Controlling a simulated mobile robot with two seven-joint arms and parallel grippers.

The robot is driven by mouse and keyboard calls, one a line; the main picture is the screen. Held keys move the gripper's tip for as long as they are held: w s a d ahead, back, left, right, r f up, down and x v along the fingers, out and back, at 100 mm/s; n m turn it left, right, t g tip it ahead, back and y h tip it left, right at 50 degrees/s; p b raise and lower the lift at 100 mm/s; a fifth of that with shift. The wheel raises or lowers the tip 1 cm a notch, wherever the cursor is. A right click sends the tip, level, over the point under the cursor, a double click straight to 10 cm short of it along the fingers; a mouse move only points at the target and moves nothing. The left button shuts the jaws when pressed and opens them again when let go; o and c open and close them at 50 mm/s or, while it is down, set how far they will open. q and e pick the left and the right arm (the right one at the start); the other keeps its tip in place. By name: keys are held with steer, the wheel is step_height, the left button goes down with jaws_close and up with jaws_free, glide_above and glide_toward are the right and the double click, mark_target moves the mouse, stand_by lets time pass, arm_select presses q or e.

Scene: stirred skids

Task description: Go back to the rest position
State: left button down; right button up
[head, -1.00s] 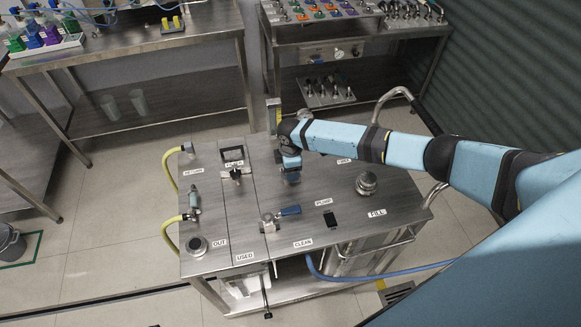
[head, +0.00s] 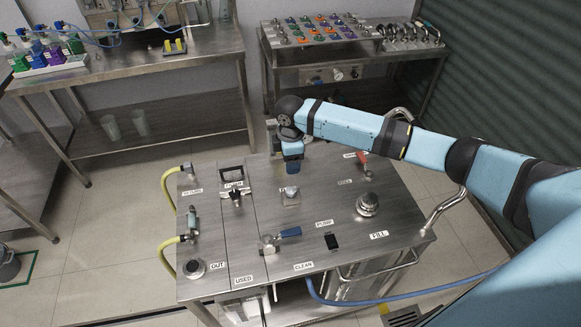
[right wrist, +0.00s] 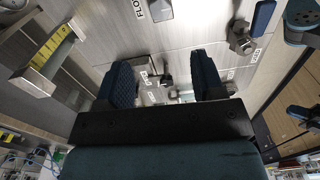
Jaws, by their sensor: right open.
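My right gripper (head: 291,165) is above the back middle of the steel cart (head: 320,278) in the head view, at the end of my blue arm coming in from the right. In the right wrist view its two dark blue fingers (right wrist: 165,82) stand well apart with nothing gripped between them. A small metal fitting (head: 290,195) shows on the cart top just below the gripper. A red-handled valve (head: 362,158) is to the right of the gripper.
A bottle bench (head: 130,65) and a trolley with coloured parts (head: 330,55) stand behind.

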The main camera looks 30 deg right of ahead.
stand_by(0.5)
steer(key=s+a+f+m+t+y, duration=0.1)
steer(key=s+a+f+m, duration=0.1)
steer(key=s+a, duration=0.6)
steer(key=s+a+f+m+t+y, duration=0.15)
steer(key=s+a, duration=0.35)
steer(key=s, duration=0.5)
steer(key=s+d+r+m+t+h, duration=0.1)
steer(key=s+d+r+m, duration=0.3)
steer(key=s, duration=0.5)
steer(key=s+d+r+m+h, duration=0.1)
steer(key=s+d+r+m, duration=0.1)
steer(key=s+d+m, duration=0.5)
steer(key=w+a+f+n+t+y, duration=0.1)
steer(key=w+a+f+t, duration=0.1)
steer(key=f, duration=0.5)
steer(key=w+a+f+n+t+y, duration=0.1)
steer(key=w+a+f+n+t, duration=0.1)
steer(key=a+f+t, duration=0.3)
step_height(320, 180, down, 2)
steer(key=shift+w+a+f+y, duration=0.1)
steer(key=shift+w+a+y, duration=0.25)
steer(key=shift+w, duration=0.25)
steer(key=shift+t, duration=0.25)
